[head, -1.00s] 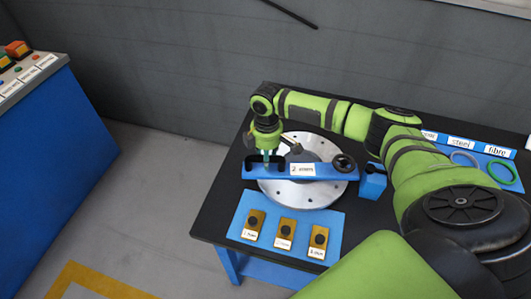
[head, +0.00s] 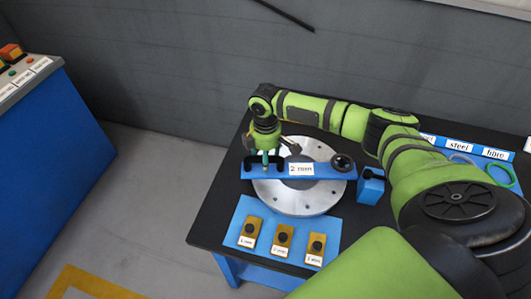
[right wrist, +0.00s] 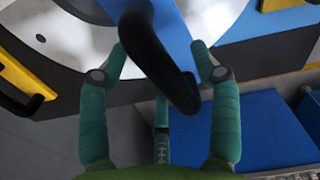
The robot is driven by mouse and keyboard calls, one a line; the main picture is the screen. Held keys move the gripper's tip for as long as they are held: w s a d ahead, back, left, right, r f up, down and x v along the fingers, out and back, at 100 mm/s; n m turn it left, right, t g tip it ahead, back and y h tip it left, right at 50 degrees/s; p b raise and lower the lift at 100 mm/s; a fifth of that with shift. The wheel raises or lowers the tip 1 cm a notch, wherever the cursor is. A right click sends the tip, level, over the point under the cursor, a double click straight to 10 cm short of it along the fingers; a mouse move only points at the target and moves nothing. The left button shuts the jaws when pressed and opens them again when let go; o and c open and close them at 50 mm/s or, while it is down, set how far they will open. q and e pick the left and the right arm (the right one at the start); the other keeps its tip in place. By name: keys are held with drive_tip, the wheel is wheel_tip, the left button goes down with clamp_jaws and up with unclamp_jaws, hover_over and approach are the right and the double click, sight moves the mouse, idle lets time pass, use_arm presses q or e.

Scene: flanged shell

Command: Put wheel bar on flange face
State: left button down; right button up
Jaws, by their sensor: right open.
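The wheel bar (head: 328,172) is a blue bar with a white label, a black handle at its left end and a black round wheel (head: 343,162) at its right. It lies across the round metal flange face (head: 300,206); I cannot tell whether it touches everywhere. My right gripper (head: 266,160) points down at the bar's left end. In the right wrist view its fingers (right wrist: 160,68) are open, one on each side of the black handle (right wrist: 158,48), with gaps visible. The bar's blue surface (right wrist: 179,38) shows behind the handle. My left gripper is not in view.
A blue block (head: 370,188) stands close to the bar's right end. In front, a blue mat (head: 268,237) holds three labelled yellow pieces with black knobs. Rings (head: 498,174) lie at the table's right by a label strip. My right arm spans the table's right side.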

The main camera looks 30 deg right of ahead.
wheel_tip(320, 180, up, 12)
idle(0.6)
drive_tip(key=shift+s+d, duration=0.1)
drive_tip(key=shift+d, duration=0.05)
